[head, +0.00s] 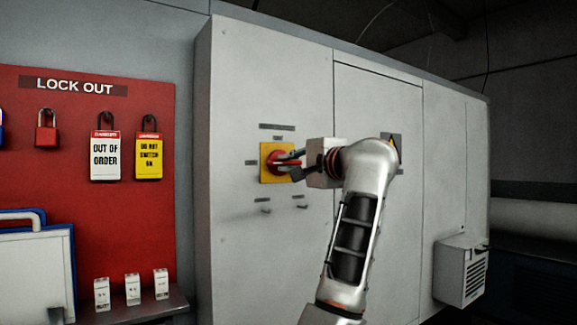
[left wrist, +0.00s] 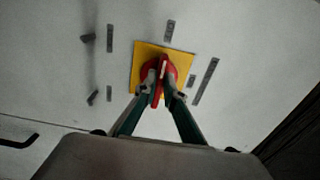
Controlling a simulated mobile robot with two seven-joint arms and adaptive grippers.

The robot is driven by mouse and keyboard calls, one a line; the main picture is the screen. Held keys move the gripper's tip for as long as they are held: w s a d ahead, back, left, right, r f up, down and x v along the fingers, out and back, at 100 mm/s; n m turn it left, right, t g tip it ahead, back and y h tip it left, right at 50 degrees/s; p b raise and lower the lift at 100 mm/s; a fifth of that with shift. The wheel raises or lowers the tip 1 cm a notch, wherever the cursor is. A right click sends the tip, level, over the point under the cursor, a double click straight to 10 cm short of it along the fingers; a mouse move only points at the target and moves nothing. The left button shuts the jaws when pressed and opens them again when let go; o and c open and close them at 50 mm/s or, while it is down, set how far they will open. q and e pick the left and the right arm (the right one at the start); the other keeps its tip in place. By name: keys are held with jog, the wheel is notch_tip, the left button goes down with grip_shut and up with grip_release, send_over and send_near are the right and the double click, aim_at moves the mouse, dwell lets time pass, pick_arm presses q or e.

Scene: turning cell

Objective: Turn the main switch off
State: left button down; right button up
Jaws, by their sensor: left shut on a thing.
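The main switch is a red rotary handle (head: 271,161) on a yellow square plate (head: 265,175), on the front of a grey cabinet (head: 245,80). My left gripper (head: 285,160) reaches it from the right in the head view and hides part of the handle. In the left wrist view the red handle (left wrist: 163,68) stands out from the yellow plate (left wrist: 146,55). The left gripper's fingertips (left wrist: 161,90) are shut on the handle's grip, one on each side. My right gripper is in neither view.
A red lock-out board (head: 75,185) with padlocks and tags hangs left of the cabinet. Below it is a shelf (head: 130,309) with small white items. Small toggles (head: 266,210) sit under the switch. A vented box (head: 461,270) juts out at the cabinet's lower right.

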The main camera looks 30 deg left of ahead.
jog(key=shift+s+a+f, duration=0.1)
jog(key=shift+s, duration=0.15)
pick_arm(q)
jog(key=c, duration=2.1)
grip_release()
jog(key=shift+c, duration=0.2)
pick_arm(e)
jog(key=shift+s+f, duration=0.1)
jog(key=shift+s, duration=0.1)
pick_arm(q)
jog(key=shift+s+d, duration=0.1)
jog(key=shift+d, duration=0.2)
jog(key=v, duration=0.7)
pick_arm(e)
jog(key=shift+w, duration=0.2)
pick_arm(q)
jog(key=shift+a, duration=0.1)
